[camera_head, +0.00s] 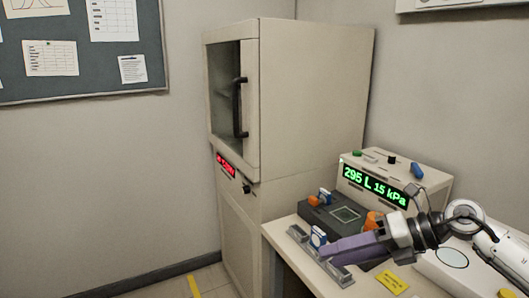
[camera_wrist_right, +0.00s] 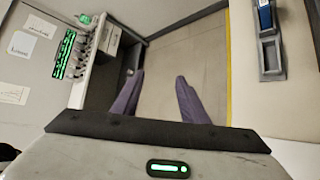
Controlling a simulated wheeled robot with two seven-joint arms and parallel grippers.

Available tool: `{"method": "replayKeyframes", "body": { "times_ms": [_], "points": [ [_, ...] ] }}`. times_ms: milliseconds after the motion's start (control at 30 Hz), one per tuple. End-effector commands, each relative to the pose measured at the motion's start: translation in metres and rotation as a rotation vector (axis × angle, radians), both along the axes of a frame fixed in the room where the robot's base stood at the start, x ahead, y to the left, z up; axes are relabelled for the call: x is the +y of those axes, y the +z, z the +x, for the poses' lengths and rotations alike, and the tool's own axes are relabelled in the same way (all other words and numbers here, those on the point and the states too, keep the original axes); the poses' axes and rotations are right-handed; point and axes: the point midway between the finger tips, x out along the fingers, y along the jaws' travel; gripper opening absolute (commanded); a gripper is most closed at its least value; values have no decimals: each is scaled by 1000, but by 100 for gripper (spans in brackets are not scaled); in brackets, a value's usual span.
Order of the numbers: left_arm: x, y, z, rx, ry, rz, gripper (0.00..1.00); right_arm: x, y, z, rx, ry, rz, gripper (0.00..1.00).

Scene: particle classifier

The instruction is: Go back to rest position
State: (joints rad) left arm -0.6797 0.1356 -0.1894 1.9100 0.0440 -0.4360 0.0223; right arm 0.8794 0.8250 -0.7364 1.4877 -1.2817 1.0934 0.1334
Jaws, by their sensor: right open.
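My right arm comes in from the right in the head view. Its gripper (camera_head: 338,248) with purple fingers reaches left over the table (camera_head: 282,233), beside a grey holder with a blue-and-white piece (camera_head: 318,237). In the right wrist view, the two purple fingers of my right gripper (camera_wrist_right: 160,77) stand apart with nothing between them. Bare floor shows beyond them. My left gripper is not in the head view.
A tall beige cabinet (camera_head: 315,100) with a dark-handled glass door stands behind the table. A device with a green display (camera_head: 374,187) and a dark block with orange clamps (camera_head: 343,214) are close to my right arm. Floor at the left is clear.

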Motion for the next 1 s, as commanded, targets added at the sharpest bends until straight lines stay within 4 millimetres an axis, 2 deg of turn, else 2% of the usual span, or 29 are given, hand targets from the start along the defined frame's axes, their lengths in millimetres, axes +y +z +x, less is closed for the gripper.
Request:
{"method": "replayKeyframes", "body": {
  "times_ms": [33,100,200,267,367,433,567,600,667,700,800,900,1000],
  "points": [
    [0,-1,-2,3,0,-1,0,36,-12,-13,47,-2,149,40],
    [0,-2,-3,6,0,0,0,68,-14,-24,105,-46,348,40],
    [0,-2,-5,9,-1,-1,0,95,-18,-34,217,-162,621,40],
    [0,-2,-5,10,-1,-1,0,100,-24,-37,298,-258,773,40],
    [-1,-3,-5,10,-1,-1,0,94,-46,-40,452,-465,999,40],
    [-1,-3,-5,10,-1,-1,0,81,-73,-44,573,-636,1132,40],
    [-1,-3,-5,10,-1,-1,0,48,-147,-70,820,-1006,1314,40],
    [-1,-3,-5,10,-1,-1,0,38,-173,-84,897,-1125,1350,40],
    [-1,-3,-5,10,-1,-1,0,25,-210,-108,1003,-1291,1385,40],
    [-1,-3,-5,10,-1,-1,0,18,-233,-127,1072,-1395,1399,40],
    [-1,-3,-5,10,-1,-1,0,7,-282,-176,1225,-1627,1407,40],
    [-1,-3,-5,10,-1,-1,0,1,-315,-221,1345,-1807,1392,40],
    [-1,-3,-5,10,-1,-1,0,-1,-336,-255,1427,-1928,1371,40]
  ]
}}
